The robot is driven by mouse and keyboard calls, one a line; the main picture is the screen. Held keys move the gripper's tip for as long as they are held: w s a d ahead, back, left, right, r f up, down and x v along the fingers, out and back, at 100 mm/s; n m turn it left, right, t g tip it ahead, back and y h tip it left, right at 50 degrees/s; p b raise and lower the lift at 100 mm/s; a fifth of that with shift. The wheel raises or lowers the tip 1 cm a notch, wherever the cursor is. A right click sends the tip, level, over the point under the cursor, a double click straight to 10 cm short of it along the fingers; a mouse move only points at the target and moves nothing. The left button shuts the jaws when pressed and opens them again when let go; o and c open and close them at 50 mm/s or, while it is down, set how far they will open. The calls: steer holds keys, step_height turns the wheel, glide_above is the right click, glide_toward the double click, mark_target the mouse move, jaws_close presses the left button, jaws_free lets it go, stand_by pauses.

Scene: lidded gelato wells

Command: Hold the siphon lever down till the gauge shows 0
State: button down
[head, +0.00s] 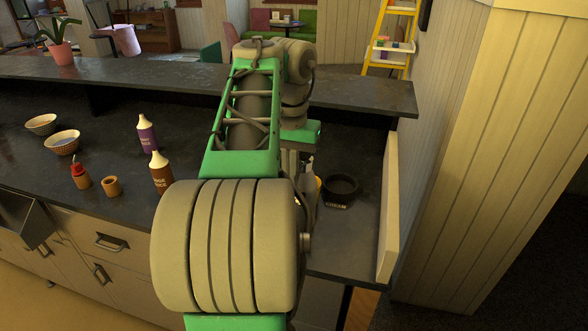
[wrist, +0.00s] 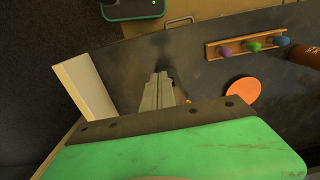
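My gripper (wrist: 160,75) points down over the dark counter in the wrist view, its two grey fingers close together with no clear gap. In the head view my arm hides most of the gripper. A silvery upright piece (head: 309,186) shows just beside my arm, perhaps part of the siphon; I cannot tell for sure. A small orange-red bit (wrist: 182,97) shows right beside the fingers in the wrist view. The lever and the gauge cannot be made out in either view, so I cannot tell whether the fingers touch the lever.
A black ring-shaped holder (head: 341,188) with pale lettering stands right of my arm. A pale side board (head: 389,210) bounds the counter's right end. Two bottles (head: 147,136) (head: 160,172), a red-topped bottle (head: 80,175) and bowls (head: 62,142) stand left. An orange disc (wrist: 242,92) lies near a ball rack (wrist: 247,45).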

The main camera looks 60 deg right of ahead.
steer(key=shift+f, duration=0.1)
stand_by(0.3)
step_height(320, 180, up, 4)
steer(key=p, duration=0.3)
steer(key=shift+p, duration=0.4)
